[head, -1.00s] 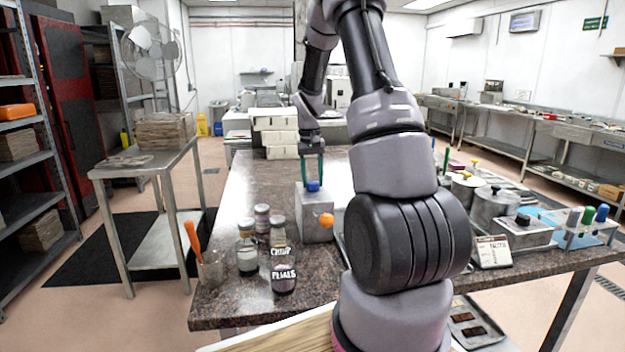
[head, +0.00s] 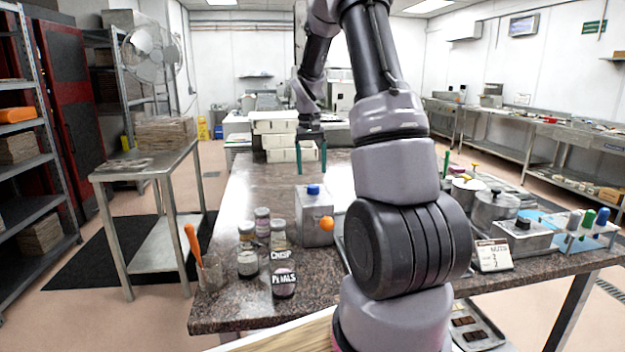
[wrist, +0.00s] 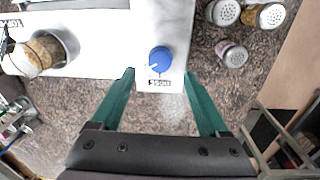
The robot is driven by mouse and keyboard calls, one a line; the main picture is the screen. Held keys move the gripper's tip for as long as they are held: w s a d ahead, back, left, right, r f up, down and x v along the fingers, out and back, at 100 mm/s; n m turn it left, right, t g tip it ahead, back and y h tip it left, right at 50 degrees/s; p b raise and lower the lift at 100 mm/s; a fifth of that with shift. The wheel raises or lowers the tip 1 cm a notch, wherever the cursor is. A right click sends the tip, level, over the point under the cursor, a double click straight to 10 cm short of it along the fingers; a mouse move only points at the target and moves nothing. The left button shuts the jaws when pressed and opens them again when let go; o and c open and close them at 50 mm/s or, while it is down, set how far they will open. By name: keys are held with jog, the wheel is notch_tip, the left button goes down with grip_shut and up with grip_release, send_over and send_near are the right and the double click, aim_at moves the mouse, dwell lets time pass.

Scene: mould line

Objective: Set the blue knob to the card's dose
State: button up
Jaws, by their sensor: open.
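The blue knob (head: 313,190) sits on top of a grey dosing box (head: 314,222) that has an orange ball on its front. In the wrist view the knob (wrist: 160,58) has a pale pointer mark toward its lower left, beside a printed label (wrist: 160,82). My gripper (head: 311,170) is open and empty, above and beyond the box. In the wrist view its green fingers (wrist: 158,80) stand wide apart, with the knob between and past their tips, untouched. The card (head: 493,254) stands at the right on the table; its large figure looks like a 3, but the print is small.
A cup with an orange-handled tool (head: 208,270) is at the left edge.

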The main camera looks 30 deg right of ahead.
aim_at(311, 186)
jog(key=shift+a+r, duration=0.15)
jog(key=shift+r, duration=2.5)
